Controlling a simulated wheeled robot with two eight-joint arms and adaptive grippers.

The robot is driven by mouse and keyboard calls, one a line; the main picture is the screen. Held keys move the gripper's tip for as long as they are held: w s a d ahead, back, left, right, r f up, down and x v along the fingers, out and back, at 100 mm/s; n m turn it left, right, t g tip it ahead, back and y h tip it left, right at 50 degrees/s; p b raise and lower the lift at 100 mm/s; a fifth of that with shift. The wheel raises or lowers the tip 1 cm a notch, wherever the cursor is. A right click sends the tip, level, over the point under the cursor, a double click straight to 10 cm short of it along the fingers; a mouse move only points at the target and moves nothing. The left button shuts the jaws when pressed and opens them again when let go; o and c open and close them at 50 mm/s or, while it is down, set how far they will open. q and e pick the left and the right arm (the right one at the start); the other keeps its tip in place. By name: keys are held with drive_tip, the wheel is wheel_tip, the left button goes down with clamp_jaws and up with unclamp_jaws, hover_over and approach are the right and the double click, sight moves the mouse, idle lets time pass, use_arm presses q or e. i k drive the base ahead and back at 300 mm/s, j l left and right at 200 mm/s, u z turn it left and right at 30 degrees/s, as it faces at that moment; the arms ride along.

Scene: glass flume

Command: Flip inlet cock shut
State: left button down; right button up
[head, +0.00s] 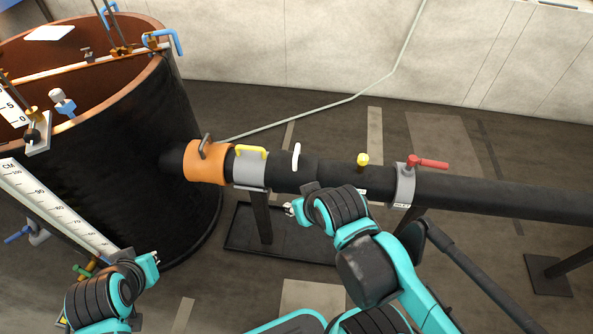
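A long black pipe (490,195) runs from the dark round tank to the right edge. Near its middle, a grey collar (404,187) carries a red lever (431,163) that lies roughly along the pipe, pointing right. A small white label (402,205) sits under this collar; its text is too small to read surely, so I cannot confirm it is the inlet cock. My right gripper (291,208) is just in front of the pipe, left of the red lever and apart from it. My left gripper (154,259) is low at left, near the tank. Neither gripper's finger opening shows clearly.
Other fittings on the pipe are an orange collar (207,163) with a dark handle, a yellow handle (251,151), a white lever (297,156) and a yellow knob (363,159). The tank (105,150) fills the left, with a scale (60,210) before it. Supports stand below the pipe.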

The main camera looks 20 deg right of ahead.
sight(411, 161)
drive_tip(key=z, duration=1.95)
drive_tip(key=i+l+z, duration=0.15)
drive_tip(key=l+z, duration=0.25)
drive_tip(key=i+l+z, duration=0.15)
drive_tip(key=z, duration=0.2)
